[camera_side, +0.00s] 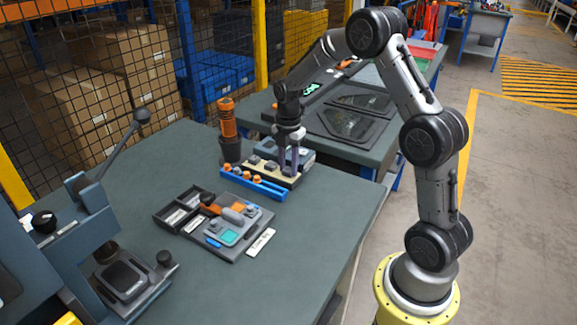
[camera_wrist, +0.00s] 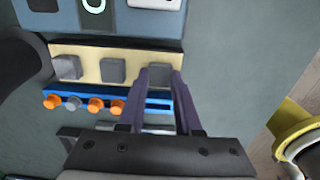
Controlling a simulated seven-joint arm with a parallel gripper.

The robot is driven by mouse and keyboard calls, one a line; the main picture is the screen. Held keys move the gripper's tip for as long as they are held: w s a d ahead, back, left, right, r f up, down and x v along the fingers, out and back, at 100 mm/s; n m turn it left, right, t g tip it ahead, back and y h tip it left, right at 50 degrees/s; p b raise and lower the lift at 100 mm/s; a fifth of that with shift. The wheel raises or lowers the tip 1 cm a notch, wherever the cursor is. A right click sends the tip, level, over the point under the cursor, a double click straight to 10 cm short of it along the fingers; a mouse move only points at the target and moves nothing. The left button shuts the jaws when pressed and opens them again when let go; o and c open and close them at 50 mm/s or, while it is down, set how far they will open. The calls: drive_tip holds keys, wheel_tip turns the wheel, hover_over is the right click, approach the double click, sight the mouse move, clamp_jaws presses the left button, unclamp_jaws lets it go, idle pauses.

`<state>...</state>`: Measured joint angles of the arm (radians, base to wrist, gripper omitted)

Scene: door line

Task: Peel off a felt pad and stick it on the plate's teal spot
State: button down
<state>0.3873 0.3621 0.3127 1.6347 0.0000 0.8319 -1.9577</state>
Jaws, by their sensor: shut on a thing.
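A cream strip (camera_side: 262,173) bears grey square felt pads and lies at the back of the bench; it also shows in the wrist view (camera_wrist: 90,54). Two pads, the left pad (camera_wrist: 68,67) and the middle pad (camera_wrist: 112,70), sit free on it. My gripper (camera_side: 288,168) points down at the strip's right end, its fingers shut on the right-hand felt pad (camera_wrist: 159,73). I cannot tell whether that pad still touches the strip. The grey plate (camera_side: 248,222) with its teal spot (camera_side: 230,235) lies nearer the front, apart from the gripper.
A blue rack (camera_side: 252,185) with orange-ended pieces runs along the strip's front edge. A dark cup with an orange-handled tool (camera_side: 228,125) stands left of it. A black tray (camera_side: 180,208) adjoins the plate. A lever press (camera_side: 85,250) stands front left. Bench right of the plate is clear.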

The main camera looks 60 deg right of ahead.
sight(288, 169)
drive_tip(key=shift+r, duration=0.1)
drive_tip(key=shift+r, duration=2.95)
drive_tip(key=a+f+m, duration=0.1)
drive_tip(key=a+m, duration=0.2)
drive_tip(key=m, duration=0.1)
drive_tip(key=a+m, duration=0.3)
drive_tip(key=m, duration=0.2)
drive_tip(key=a+f+m, duration=0.1)
drive_tip(key=a+m, duration=0.2)
drive_tip(key=m, duration=0.2)
drive_tip(key=shift+w+a+f, duration=0.3)
drive_tip(key=m, duration=0.4)
drive_tip(key=shift+w, duration=0.1)
